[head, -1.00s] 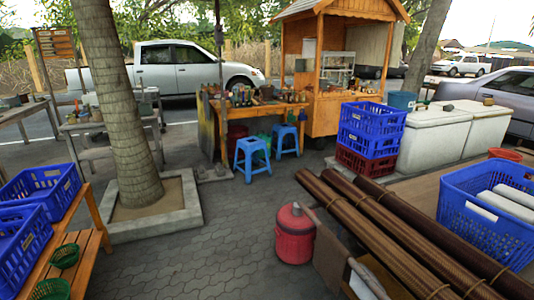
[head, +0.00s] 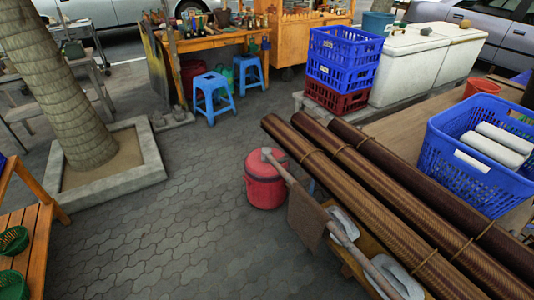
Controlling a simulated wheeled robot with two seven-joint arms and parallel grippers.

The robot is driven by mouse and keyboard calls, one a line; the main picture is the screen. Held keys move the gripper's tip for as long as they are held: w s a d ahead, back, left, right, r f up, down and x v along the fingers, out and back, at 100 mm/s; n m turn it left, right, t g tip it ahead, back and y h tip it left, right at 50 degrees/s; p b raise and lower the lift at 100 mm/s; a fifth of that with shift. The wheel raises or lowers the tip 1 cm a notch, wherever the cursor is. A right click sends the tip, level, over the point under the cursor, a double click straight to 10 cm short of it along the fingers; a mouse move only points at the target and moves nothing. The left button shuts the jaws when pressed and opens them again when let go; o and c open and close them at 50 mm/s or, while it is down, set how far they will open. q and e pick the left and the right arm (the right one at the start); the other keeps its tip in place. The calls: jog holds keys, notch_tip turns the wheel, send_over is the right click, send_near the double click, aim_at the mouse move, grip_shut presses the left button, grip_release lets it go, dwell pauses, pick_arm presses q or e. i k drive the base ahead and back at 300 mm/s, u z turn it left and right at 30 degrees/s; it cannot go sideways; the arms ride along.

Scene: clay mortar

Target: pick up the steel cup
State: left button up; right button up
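I cannot pick out a steel cup in the head view. Many small bottles and containers (head: 196,22) stand on the wooden stall table (head: 215,39) at the top, too small to tell apart. Neither of my grippers shows in the head view.
Rolled brown mats (head: 385,197) lie at the right, beside a blue crate (head: 462,165) with white rolls. A red lidded bucket (head: 265,180) stands on the paving. Blue stools (head: 214,97) stand by the stall. Stacked crates (head: 338,68) and white chests (head: 424,60) are behind. The paving (head: 170,235) at centre left is clear.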

aim_at(265, 151)
jog(key=u, duration=1.15)
jog(key=i, duration=2.05)
jog(key=z, duration=3.2)
